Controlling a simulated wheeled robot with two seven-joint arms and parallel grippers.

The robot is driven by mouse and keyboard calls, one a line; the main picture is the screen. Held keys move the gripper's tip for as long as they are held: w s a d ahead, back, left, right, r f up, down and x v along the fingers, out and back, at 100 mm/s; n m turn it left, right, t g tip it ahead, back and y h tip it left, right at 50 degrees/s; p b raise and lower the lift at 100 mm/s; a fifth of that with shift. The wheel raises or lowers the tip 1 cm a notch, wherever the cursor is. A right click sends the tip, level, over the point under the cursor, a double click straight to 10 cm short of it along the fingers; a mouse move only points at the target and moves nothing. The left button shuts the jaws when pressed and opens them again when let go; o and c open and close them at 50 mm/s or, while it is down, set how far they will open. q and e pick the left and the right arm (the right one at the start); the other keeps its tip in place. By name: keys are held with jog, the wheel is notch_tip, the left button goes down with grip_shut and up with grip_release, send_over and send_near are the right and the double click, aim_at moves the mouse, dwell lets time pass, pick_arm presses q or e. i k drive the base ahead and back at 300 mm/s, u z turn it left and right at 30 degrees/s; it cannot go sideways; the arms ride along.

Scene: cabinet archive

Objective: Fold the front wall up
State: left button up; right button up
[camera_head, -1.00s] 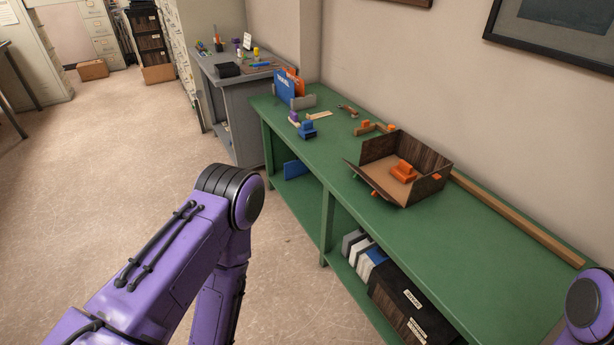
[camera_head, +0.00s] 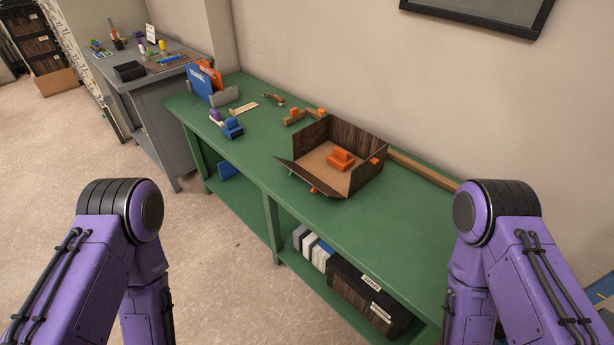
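A dark wood-grain box (camera_head: 352,137) with a tan floor stands open on the green bench (camera_head: 350,213). Its back and right walls stand upright. Its front wall (camera_head: 308,177) is folded down and leans outward towards the front edge of the bench. An orange block (camera_head: 341,159) sits inside on the floor. Small orange pieces show at the right wall (camera_head: 375,161) and under the front wall (camera_head: 314,190). Both my purple arms are low in the view, at left and right, apart from the box. Neither gripper shows.
Binders and a dark box (camera_head: 352,290) fill the lower shelf. Bench right of the box is clear.

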aim_at(313, 182)
jog(key=u, duration=0.25)
jog(key=k, duration=0.95)
jog(key=u, duration=1.5)
jog(key=i, duration=1)
jog(key=z, duration=0.55)
jog(key=i, duration=0.75)
jog(key=z, duration=1.25)
jog(key=i, duration=0.35)
jog(key=z, duration=0.3)
